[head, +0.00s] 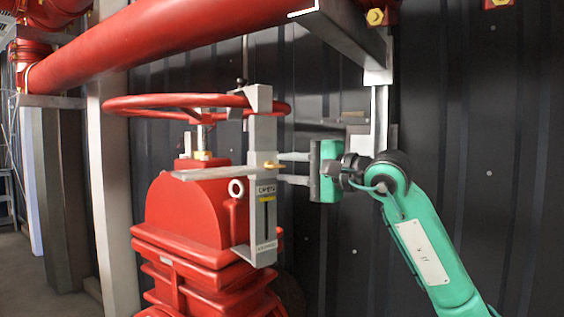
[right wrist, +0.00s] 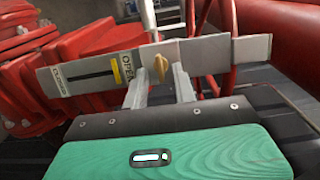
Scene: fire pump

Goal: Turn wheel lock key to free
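The red valve wheel (head: 190,103) sits on top of a red valve body (head: 195,210). A grey lock plate (head: 262,225) stands upright beside them, with a clamp at the wheel's rim. The small brass-yellow lock key (head: 273,165) sticks out of this plate; it also shows in the right wrist view (right wrist: 161,66). My right gripper (head: 281,168) reaches in from the right. In the right wrist view its two fingers (right wrist: 160,85) are apart, one on each side of the key, with visible gaps. My left gripper is not in view.
A slotted scale on the plate has a yellow marker (right wrist: 116,70) near its OPEN end. A thick red pipe (head: 170,45) runs above the wheel. A grey bracket (head: 380,105) hangs behind my right gripper. A dark ribbed wall (head: 490,120) closes off the back.

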